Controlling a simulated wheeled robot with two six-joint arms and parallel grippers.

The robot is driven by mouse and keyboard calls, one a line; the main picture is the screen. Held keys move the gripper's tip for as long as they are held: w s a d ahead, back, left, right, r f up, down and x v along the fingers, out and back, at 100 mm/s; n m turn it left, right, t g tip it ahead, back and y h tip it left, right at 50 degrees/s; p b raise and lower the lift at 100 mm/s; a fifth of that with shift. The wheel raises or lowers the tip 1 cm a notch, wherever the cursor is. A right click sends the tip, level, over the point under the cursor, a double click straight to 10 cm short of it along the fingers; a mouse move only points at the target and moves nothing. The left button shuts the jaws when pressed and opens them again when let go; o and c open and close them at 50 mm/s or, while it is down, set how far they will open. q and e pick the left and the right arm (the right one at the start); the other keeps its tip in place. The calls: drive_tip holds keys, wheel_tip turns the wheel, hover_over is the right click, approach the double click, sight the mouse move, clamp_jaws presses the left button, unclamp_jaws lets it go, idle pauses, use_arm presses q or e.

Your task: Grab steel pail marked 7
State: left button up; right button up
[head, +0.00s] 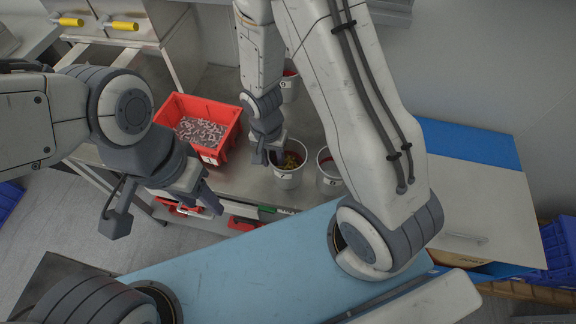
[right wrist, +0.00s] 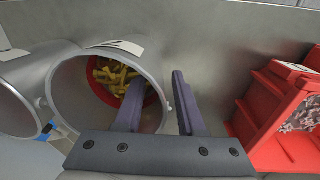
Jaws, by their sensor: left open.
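The steel pail marked 7 (head: 288,179) stands on the metal bench in the head view, with yellow pieces inside. My right gripper (head: 269,157) is at its left rim, pointing down. In the right wrist view, the pail (right wrist: 72,98) lies under the open fingers (right wrist: 158,82). One finger is inside the mouth and the other is outside, with the rim between them and a gap showing. The yellow pieces sit in a red-edged ring at the pail's bottom. My left gripper (head: 165,208) is open and empty, left of the pail near the bench's front edge.
A second pail (head: 329,184) stands close on the right, partly behind my right arm. A pail marked 9 (head: 289,90) stands behind. A red crate (head: 211,156) of grey pieces is to the left. A blue surface (head: 240,262) lies in front.

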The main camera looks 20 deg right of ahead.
clamp_jaws()
idle(1.3)
